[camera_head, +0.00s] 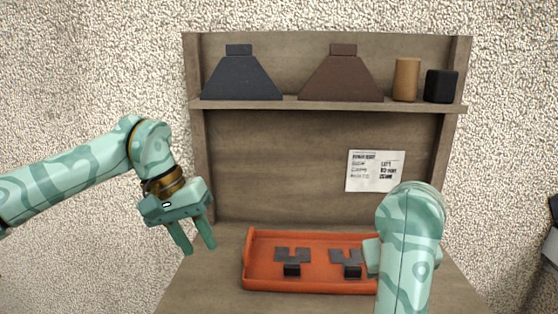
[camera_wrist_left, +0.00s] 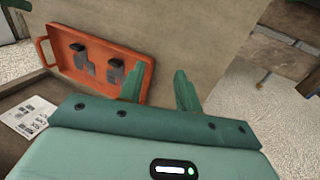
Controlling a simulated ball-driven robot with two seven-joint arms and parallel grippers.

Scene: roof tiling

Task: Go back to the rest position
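My left gripper (camera_head: 199,238) is in the air left of the orange tray (camera_head: 300,237), fingers pointing down, apart and empty. In the left wrist view its two fingers (camera_wrist_left: 163,85) show a clear gap with nothing between them. The tray also shows in the left wrist view (camera_wrist_left: 62,62).
A wooden bench (camera_head: 208,267) holds the tray. A printed sheet (camera_head: 375,171) is on the back panel.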

